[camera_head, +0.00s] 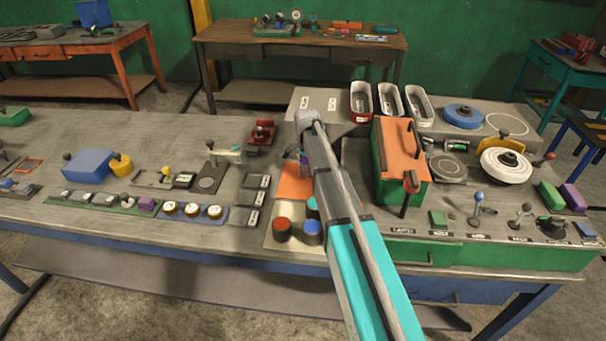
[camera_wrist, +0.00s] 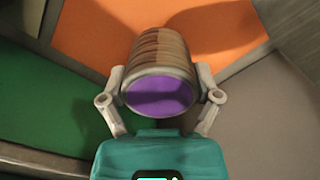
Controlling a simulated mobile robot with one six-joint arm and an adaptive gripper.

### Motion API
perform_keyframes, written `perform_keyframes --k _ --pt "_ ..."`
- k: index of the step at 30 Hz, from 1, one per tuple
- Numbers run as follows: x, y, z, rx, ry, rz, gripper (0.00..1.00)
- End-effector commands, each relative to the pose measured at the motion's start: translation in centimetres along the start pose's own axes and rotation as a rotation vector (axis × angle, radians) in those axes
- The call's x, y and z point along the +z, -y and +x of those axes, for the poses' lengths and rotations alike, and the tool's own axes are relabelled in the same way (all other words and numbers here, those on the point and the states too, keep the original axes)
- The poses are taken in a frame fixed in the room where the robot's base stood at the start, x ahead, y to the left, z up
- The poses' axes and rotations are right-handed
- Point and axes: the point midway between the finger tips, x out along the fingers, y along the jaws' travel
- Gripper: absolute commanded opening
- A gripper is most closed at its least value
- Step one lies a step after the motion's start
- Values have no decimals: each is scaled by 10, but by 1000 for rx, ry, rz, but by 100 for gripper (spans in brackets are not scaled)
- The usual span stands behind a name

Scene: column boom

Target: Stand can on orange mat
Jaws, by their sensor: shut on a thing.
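A ribbed brown-grey can (camera_wrist: 160,48) with a purple end (camera_wrist: 160,97) is between the two fingers of my gripper (camera_wrist: 161,85), which is shut on it. The purple end faces the wrist camera. The orange mat (camera_wrist: 95,25) lies behind the can in the wrist view, with a shadow on it right of the can. I cannot tell whether the can touches the mat. In the head view the orange mat (camera_head: 294,181) shows left of my arm, which hides most of the can and gripper.
Red (camera_head: 282,229), blue (camera_head: 312,232) and teal (camera_head: 313,207) cans stand in front of the orange mat. A green box with an orange top (camera_head: 400,150) stands right of my arm. White and red bins (camera_head: 361,102) are behind. Green (camera_wrist: 40,110) and beige (camera_wrist: 265,115) areas flank the mat.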

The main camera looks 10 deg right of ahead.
Motion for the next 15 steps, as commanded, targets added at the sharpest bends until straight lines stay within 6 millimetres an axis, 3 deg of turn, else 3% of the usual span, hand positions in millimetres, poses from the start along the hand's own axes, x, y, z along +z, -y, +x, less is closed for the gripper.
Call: perform_keyframes --k 6,15 --pt "0 0 21 0 0 0 22" --pt "1 0 24 0 0 -1 22"
